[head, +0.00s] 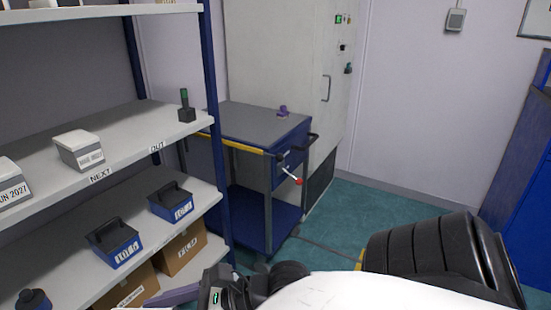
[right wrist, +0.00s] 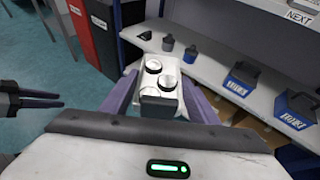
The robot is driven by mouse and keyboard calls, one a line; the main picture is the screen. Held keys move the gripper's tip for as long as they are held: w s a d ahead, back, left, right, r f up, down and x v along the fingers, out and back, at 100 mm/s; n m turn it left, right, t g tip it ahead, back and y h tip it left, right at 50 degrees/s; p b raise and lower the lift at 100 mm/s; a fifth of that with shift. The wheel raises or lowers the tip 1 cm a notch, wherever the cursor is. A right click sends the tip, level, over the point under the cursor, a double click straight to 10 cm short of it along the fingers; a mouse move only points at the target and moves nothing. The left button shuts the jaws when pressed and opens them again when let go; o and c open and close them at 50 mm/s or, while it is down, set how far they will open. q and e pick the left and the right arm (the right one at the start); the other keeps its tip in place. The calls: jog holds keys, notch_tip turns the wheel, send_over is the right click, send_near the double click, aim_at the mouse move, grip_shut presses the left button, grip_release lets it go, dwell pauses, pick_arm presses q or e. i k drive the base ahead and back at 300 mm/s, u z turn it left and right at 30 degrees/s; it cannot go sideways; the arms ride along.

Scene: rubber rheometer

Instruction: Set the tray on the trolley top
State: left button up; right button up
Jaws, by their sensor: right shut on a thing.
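The trolley (head: 262,122) stands beyond the shelf rack in the head view, with a grey top, a blue body and a yellow front edge. A small purple object lies on its top (head: 283,112). In the right wrist view, the purple fingers of my right gripper (right wrist: 158,104) are shut on a small white tray (right wrist: 150,86) bearing two round metal-topped pieces. In the head view, my right gripper (head: 182,294) is at the bottom edge by the lower shelves, well short of the trolley; the tray is mostly cut off there. Dark fingers, apparently my left gripper (right wrist: 60,100), show at the left of the wrist view.
The rack (head: 120,140) holds a white box (head: 78,150), a dark device with a green top (head: 187,108) and blue bins (head: 172,202). A red-tipped lever (head: 298,181) juts from the trolley's right side. A tall cabinet (head: 280,60) stands behind. Green floor is clear to the right.

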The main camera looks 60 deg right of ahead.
aim_at(254, 129)
jog(key=u, duration=0.65)
jog(key=k, duration=0.15)
jog(key=z, duration=2.4)
jog(key=i, duration=1.75)
jog(key=z, duration=0.25)
